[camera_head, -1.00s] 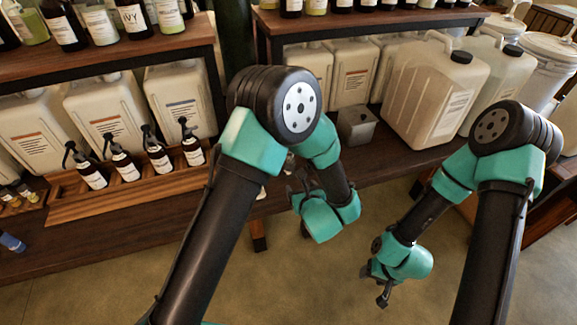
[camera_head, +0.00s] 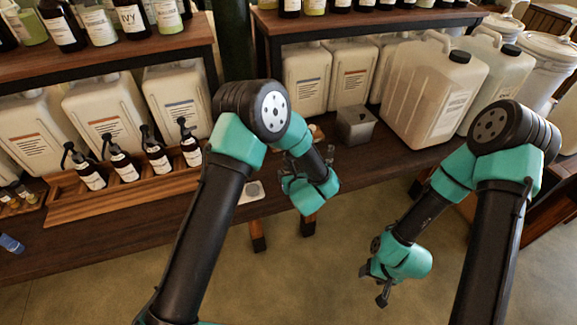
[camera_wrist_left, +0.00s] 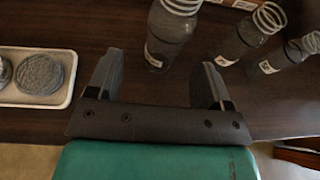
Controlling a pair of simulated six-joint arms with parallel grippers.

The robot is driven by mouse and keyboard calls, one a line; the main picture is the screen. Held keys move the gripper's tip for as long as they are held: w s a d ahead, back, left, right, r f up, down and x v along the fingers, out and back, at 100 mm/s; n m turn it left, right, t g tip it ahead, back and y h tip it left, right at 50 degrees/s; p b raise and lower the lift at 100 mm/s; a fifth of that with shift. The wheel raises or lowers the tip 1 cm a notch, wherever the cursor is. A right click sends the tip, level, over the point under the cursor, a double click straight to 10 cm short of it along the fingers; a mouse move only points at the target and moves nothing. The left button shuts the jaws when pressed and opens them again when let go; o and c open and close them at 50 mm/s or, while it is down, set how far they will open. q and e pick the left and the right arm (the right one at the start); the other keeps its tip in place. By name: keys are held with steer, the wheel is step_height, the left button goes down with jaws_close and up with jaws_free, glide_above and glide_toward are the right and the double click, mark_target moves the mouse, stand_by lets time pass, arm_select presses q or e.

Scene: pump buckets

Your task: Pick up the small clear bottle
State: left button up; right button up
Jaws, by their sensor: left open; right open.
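In the left wrist view, several clear bottles with coiled tops stand on the dark wood counter. One bottle (camera_wrist_left: 168,38) is just ahead of the gap between my left fingers, a second (camera_wrist_left: 240,42) is right of it, and a third (camera_wrist_left: 288,56) is further right. I cannot tell which is the small one. My left gripper (camera_wrist_left: 153,82) is open and empty, with its fingers apart over the counter. In the head view my left gripper (camera_head: 284,178) is at the counter's front, and my arm hides the bottles. My right gripper (camera_head: 374,284) is open and empty over the floor.
A pale tray (camera_wrist_left: 68,82) with round discs lies left of my left gripper. A grey metal box (camera_head: 356,126) and large white jugs (camera_head: 432,90) stand behind. Amber pump bottles (camera_head: 124,166) sit in a wooden rack (camera_head: 130,198) at left. A shelf (camera_head: 110,50) overhangs the back.

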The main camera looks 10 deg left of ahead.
mark_target(290, 168)
arm_select(q)
steer(key=shift+w+f, duration=0.1)
steer(key=shift+w, duration=0.1)
steer(key=shift+x, duration=2.6)
steer(key=shift+w+d, duration=0.1)
steer(key=shift+d, duration=0.05)
steer(key=shift+c, duration=0.2)
steer(key=c, duration=1)
steer(key=shift+r, duration=0.25)
